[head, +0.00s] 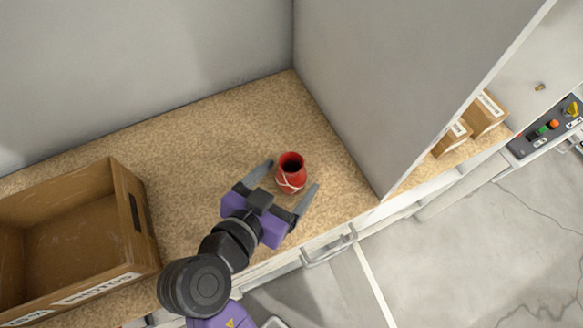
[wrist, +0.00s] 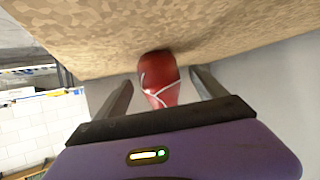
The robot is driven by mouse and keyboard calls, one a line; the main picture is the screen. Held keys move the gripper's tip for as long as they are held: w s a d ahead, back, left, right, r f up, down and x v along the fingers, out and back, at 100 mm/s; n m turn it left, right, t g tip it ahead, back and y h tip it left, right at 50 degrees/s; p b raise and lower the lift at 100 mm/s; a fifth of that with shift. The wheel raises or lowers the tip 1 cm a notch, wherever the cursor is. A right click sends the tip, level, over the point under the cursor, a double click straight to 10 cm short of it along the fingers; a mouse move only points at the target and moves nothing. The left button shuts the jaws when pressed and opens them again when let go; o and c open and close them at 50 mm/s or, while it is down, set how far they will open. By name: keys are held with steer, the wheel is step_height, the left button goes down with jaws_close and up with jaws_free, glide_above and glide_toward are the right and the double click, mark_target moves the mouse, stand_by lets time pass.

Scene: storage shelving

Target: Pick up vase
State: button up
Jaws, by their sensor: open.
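The vase (head: 291,173) is small, red and round-bodied, with a dark open mouth and pale lines on its side. It stands upright on the shelf board in the head view. My gripper (head: 288,177) is open, with one grey finger on each side of the vase. In the wrist view the vase (wrist: 159,80) shows between the two fingertips (wrist: 160,80), with a visible gap on either side. I cannot tell how far its body reaches between the fingers.
A brown open crate (head: 133,215) stands on the left of the speckled shelf board (head: 215,135). A grey divider panel (head: 370,90) rises to the right of the vase. Small cardboard boxes (head: 485,113) sit beyond it. The board behind the vase is clear.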

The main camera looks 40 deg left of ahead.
steer(key=shift+x, duration=1.1)
steer(key=c, duration=1.6)
steer(key=shift+r, duration=0.1)
